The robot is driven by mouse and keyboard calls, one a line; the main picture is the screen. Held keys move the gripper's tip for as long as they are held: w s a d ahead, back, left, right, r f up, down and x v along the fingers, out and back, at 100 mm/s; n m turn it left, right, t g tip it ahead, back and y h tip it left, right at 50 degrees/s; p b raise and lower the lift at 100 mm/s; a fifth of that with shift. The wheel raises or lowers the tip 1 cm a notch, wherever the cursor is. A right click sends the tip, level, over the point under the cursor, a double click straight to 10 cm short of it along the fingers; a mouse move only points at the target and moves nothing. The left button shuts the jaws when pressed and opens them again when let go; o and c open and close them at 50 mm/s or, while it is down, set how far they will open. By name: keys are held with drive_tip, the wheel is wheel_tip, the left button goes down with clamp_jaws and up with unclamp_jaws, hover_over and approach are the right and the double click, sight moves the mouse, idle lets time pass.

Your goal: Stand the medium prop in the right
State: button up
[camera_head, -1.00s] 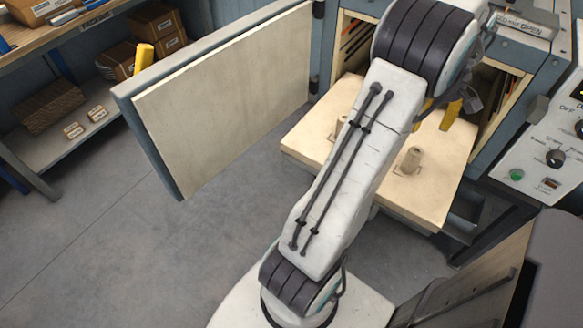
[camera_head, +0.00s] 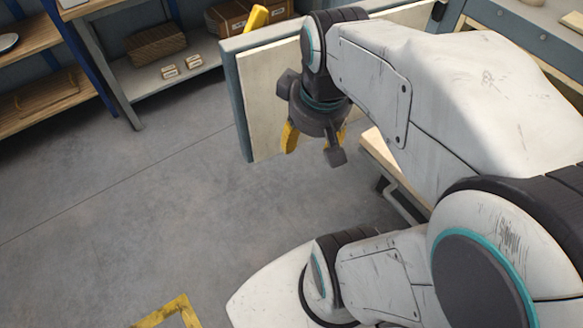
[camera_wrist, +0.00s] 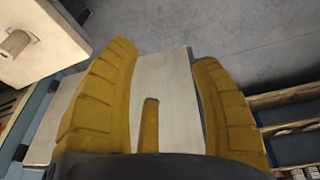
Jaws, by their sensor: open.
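My gripper (camera_head: 316,140) points down in front of the open door (camera_head: 245,110), above the floor, with nothing seen between its fingers. In the wrist view my gripper (camera_wrist: 165,55) has its yellow fingers spread over the pale door panel (camera_wrist: 172,85). A narrow yellow piece (camera_wrist: 150,125) shows between them; I cannot tell whether it is a finger or the door's handle. A tan peg (camera_wrist: 15,43) stands on the pulled-out tray (camera_wrist: 60,50) at upper left, away from the fingers. I cannot make out which thing is the medium prop.
A shelf rack (camera_head: 130,100) with a brown bundle (camera_head: 157,45) and small labelled blocks (camera_head: 170,71) stands at upper left. A yellow handle (camera_head: 257,17) sticks up at the door's top. Open grey floor (camera_head: 130,210) lies at left, with a yellow marking (camera_head: 170,312) at the bottom.

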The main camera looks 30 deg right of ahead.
drive_tip(key=s+a+f, duration=0.2)
drive_tip(key=s+a, duration=0.1)
drive_tip(key=a, duration=0.3)
drive_tip(key=shift+s+n+t+y, duration=0.3)
drive_tip(key=shift+s+t+y, duration=0.05)
drive_tip(key=shift+t+y, duration=0.05)
drive_tip(key=shift+d+r, duration=0.1)
